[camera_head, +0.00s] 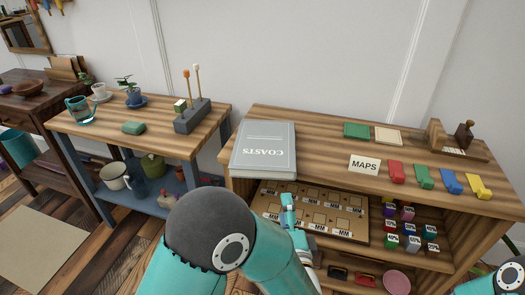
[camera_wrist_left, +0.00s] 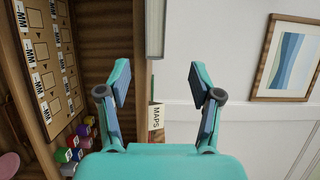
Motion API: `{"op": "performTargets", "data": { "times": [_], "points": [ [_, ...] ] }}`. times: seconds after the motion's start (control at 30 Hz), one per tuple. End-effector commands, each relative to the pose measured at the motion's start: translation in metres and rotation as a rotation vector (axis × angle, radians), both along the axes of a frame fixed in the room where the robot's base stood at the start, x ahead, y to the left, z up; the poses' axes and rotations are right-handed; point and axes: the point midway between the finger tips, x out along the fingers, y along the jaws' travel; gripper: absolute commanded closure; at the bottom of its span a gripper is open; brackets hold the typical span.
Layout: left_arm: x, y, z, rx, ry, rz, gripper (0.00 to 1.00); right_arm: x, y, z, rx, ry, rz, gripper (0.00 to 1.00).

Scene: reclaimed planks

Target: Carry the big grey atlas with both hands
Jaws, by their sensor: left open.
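The big grey atlas (camera_head: 263,148), titled COASTS, lies flat at the left end of the wooden shelf unit's top (camera_head: 320,140). Its near edge reaches the front of the top. My left gripper (camera_head: 289,202) is below and in front of the atlas, partly hidden by my arm. In the left wrist view its two fingers (camera_wrist_left: 157,78) are spread and empty. A grey edge of the atlas (camera_wrist_left: 155,28) shows beyond them, in line with the gap and apart from the fingers. My right gripper is out of view; only part of my right arm shows at the lower right.
A MAPS card (camera_head: 364,165), coloured blocks (camera_head: 424,177) and a green book (camera_head: 356,130) stand right of the atlas. The lower shelves hold a board (camera_head: 330,222) and small cubes. A side table (camera_head: 150,122) with a jug and plant stands left, across a gap.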

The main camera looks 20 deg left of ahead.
Motion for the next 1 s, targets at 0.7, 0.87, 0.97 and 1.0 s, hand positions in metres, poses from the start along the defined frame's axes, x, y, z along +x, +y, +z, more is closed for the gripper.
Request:
{"op": "performTargets", "data": {
  "times": [0.7, 0.87, 0.97, 1.0],
  "points": [
    [0.096, 0.035, -0.004, -0.002, 0.002, 0.000, 0.35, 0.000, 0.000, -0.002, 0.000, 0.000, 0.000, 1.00],
    [0.118, 0.042, -0.010, -0.003, 0.001, 0.001, 0.35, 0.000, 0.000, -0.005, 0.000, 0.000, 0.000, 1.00],
    [0.129, 0.046, -0.009, -0.004, 0.002, 0.000, 0.35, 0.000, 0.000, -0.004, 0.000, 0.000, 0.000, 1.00],
    [0.132, 0.047, -0.009, -0.004, 0.003, -0.001, 0.35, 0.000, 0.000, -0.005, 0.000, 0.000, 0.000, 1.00]
  ]
}}
